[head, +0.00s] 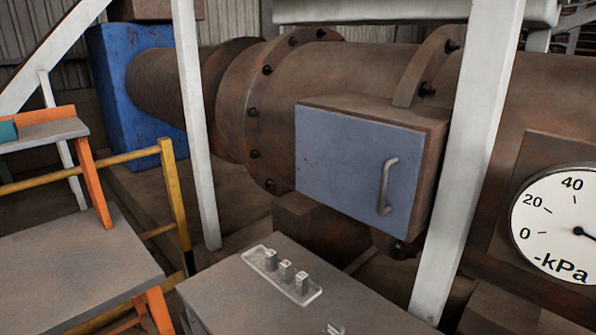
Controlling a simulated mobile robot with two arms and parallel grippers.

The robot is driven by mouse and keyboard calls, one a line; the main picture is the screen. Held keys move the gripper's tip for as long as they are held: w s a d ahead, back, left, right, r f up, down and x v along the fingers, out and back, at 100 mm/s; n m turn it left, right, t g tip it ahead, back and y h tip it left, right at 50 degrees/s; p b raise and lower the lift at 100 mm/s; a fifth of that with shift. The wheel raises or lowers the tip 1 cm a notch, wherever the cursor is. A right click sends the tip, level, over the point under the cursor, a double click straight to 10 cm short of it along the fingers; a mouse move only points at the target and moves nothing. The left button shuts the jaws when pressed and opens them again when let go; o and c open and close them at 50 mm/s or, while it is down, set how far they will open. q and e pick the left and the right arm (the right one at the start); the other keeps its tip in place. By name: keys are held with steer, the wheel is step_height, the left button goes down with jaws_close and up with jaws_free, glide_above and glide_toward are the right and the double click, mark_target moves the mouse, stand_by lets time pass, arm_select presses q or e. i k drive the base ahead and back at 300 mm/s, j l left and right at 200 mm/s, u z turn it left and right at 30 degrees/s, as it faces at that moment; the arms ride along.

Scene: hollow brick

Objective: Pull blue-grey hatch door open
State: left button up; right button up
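The blue-grey hatch door (340,165) is the flat front of a rusty brown box (425,150) fixed to a large pipe, right of the middle in the head view. The door looks closed, flush with the box. A grey vertical bar handle (386,186) stands out near its right edge. The hinges are not visible. Neither of my grippers shows in the head view, and nothing touches the door or the handle.
A grey table (225,290) stands below the door, carrying a clear tray (317,294) with 3 small blocks. A white post (470,150) rises just right of the box, another (192,120) left. A yellow railing (172,190) and grey platform (70,270) are left; a pressure gauge (555,215) is right.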

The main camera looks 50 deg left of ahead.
mark_target(367, 170)
steer(key=u, duration=1.4)
